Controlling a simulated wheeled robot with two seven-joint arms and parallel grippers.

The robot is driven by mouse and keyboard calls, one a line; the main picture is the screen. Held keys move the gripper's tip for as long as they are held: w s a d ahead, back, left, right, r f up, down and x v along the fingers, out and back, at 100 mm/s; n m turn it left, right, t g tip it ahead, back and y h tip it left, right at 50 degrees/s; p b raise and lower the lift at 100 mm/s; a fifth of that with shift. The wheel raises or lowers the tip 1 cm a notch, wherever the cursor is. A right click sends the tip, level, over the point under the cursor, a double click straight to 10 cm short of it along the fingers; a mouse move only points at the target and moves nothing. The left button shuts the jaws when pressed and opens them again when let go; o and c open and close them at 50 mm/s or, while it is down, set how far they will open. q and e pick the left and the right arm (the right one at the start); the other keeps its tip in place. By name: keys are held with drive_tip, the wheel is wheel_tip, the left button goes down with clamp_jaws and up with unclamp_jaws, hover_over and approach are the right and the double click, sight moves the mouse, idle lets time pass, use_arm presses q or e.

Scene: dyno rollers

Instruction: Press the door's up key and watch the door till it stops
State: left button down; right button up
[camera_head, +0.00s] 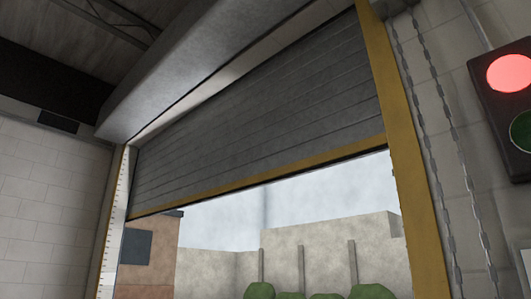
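The roller door (260,115) is a grey slatted curtain in the upper middle of the view. It is partly open. Its yellow bottom edge (262,180) hangs well above the lower picture edge, with the outside showing beneath it. The curtain runs up to a grey housing (225,60) under the ceiling. A white scale with tick marks (115,225) stands along the left side of the opening. The door's up key is not in view. Neither of my grippers is in view.
A signal box on the right has a lit red lamp (511,73) above a dark green lamp (521,131). A chain (447,150) hangs beside the yellow right door post (405,150). Outside are walls (330,245) and green bushes (371,291).

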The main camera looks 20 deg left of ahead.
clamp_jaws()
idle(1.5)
